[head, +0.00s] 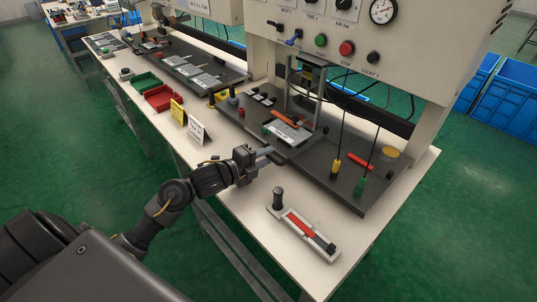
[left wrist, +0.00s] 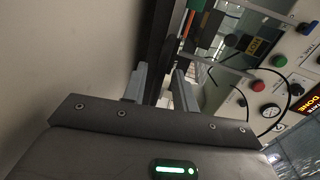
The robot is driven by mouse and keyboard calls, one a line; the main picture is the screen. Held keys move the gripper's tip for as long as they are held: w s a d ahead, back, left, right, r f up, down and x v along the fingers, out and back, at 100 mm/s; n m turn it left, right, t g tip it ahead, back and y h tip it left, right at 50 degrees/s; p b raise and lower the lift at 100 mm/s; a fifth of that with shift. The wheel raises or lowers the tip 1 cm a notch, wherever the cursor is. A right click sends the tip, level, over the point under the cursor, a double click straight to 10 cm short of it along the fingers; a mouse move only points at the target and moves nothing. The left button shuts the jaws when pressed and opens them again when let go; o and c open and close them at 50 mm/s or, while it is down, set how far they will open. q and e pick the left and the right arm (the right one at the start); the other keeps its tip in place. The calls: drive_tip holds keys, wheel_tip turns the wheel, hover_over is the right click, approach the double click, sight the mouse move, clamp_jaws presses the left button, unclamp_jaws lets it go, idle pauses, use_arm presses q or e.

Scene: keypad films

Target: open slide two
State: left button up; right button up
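A slide fixture with a pale plate and an orange-red bar (head: 287,128) sits under the near press on its dark base plate (head: 318,180). No label shows which slide is number two. My left gripper (head: 268,154) is at the front left edge of this base plate, just in front of the fixture. In the left wrist view its two fingers (left wrist: 160,88) stand apart, with a dark edge of the station beyond them. I see nothing clearly held between them. Whether the fingers touch the slide cannot be told. My right gripper is not in view.
The press housing (head: 345,50) with buttons and a gauge rises behind. A tool with a red strip (head: 300,230) lies at the table's front right. Yellow (head: 178,112) and white (head: 197,130) cards stand left of my gripper. Red (head: 160,98) and green (head: 146,81) trays sit farther left.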

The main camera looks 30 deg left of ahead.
use_arm(q)
drive_tip(key=shift+x, duration=0.9)
drive_tip(key=shift+s, duration=0.1)
drive_tip(key=shift+c, duration=0.3)
clamp_jaws()
